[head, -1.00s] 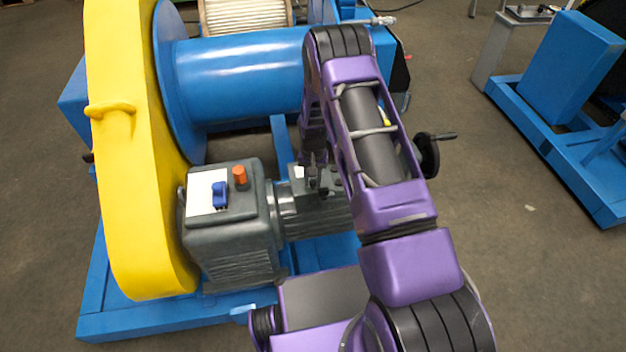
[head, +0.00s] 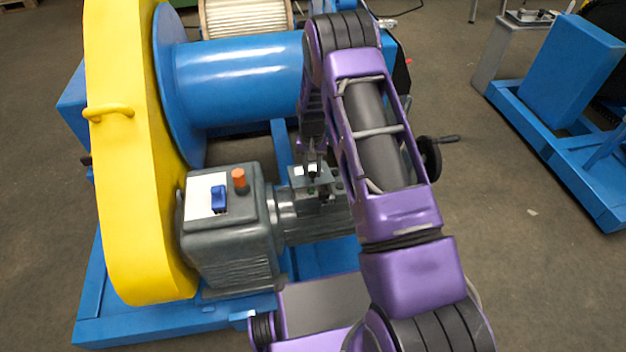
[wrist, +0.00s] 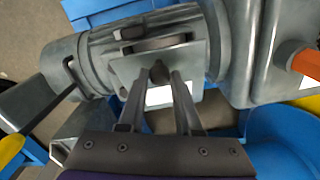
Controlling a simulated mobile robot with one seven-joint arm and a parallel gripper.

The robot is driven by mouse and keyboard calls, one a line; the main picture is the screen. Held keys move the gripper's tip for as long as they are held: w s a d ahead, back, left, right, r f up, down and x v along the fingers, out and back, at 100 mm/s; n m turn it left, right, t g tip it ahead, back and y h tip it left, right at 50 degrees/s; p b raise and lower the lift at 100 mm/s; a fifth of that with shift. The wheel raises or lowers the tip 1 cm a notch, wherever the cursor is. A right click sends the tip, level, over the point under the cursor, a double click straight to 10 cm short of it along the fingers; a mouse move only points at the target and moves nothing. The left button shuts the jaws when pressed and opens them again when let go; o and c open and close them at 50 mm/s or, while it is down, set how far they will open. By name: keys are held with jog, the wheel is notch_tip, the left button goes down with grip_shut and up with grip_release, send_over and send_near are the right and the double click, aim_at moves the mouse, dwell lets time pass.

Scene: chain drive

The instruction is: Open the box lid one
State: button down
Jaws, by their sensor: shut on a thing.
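The grey motor box lid (head: 298,181) sits on the motor in the middle of the head view. In the wrist view the lid (wrist: 187,62) is a flat grey plate with a dark knob (wrist: 158,69) and a white label (wrist: 168,95). My gripper (head: 313,173) is over the lid. In the wrist view its two fingers (wrist: 157,77) are shut on the dark knob, with the knob between the tips. The fingers hide part of the lid and label. I cannot tell whether the lid is raised from its box.
A grey gearbox (head: 232,262) with a blue switch (head: 219,197) and an orange cap (head: 239,178) stands left of the lid. A yellow guard (head: 130,210) rises farther left. A blue drum (head: 240,78) lies behind. A black handwheel (head: 430,158) is to the right.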

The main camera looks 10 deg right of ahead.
jog(key=c, duration=1.6)
grip_release()
jog(key=w+r+b, duration=0.1)
jog(key=w, duration=0.1)
jog(key=w+r+b, duration=0.1)
jog(key=w+r, duration=0.1)
jog(key=w, duration=0.1)
jog(key=w+r+b, duration=0.1)
jog(key=w, duration=0.2)
jog(key=shift+a+r, duration=0.15)
jog(key=shift+a, duration=0.1)
jog(key=c, duration=1.3)
grip_release()
jog(key=shift+s+a, duration=0.1)
jog(key=o, duration=0.7)
jog(key=shift+s, duration=0.1)
jog(key=shift+d, duration=0.2)
notch_tip(320, 180, up, 17)
jog(key=shift+r+p, duration=0.2)
jog(key=shift+p, duration=0.8)
